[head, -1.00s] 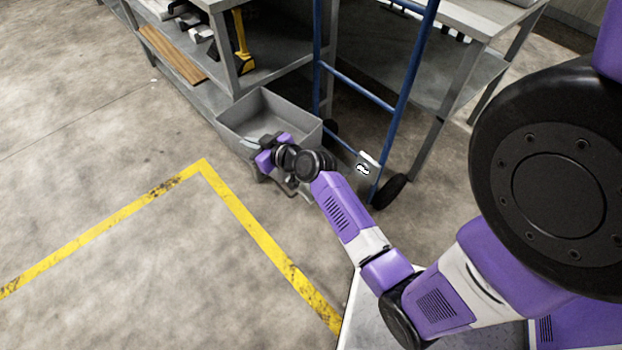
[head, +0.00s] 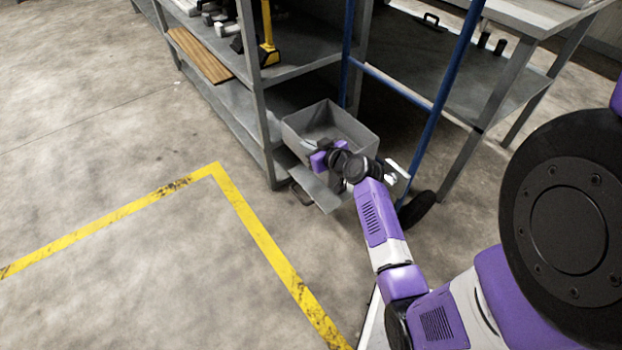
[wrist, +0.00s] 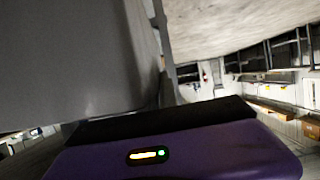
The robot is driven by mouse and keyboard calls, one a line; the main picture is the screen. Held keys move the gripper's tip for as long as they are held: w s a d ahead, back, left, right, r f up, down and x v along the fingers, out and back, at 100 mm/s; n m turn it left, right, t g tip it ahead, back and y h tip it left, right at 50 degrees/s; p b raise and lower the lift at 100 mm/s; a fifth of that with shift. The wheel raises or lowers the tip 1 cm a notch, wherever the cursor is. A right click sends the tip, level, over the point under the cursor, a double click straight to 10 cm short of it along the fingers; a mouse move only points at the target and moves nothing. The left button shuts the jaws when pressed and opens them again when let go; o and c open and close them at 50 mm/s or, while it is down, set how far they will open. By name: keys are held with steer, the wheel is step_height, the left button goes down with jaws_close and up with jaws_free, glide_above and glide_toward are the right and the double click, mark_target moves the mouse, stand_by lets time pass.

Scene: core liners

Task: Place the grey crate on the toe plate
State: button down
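The grey crate (head: 357,128) is an open box at the foot of the blue hand truck (head: 446,75) in the head view. The flat grey toe plate (head: 316,188) shows below and in front of it, near the floor. The crate is above the plate's back part; I cannot tell whether it rests on it. My gripper (head: 312,147) is at the crate's near wall and appears shut on it, though the fingertips are mostly hidden. In the wrist view the crate's grey wall (wrist: 75,60) fills the left, close against my gripper.
A grey shelf rack (head: 225,95) stands close on the left of the crate, its post (head: 265,130) beside it. A metal table (head: 490,85) stands behind at right. A black truck wheel (head: 416,208) is right of my arm. The floor inside the yellow line (head: 255,230) is clear.

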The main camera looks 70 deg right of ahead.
step_height(320, 180, down, 13)
steer(key=b, duration=0.5)
steer(key=shift+r+b, duration=0.2)
steer(key=shift+b, duration=0.2)
steer(key=shift+f, duration=0.15)
steer(key=c, duration=1.6)
jaws_free()
steer(key=shift+c, duration=0.2)
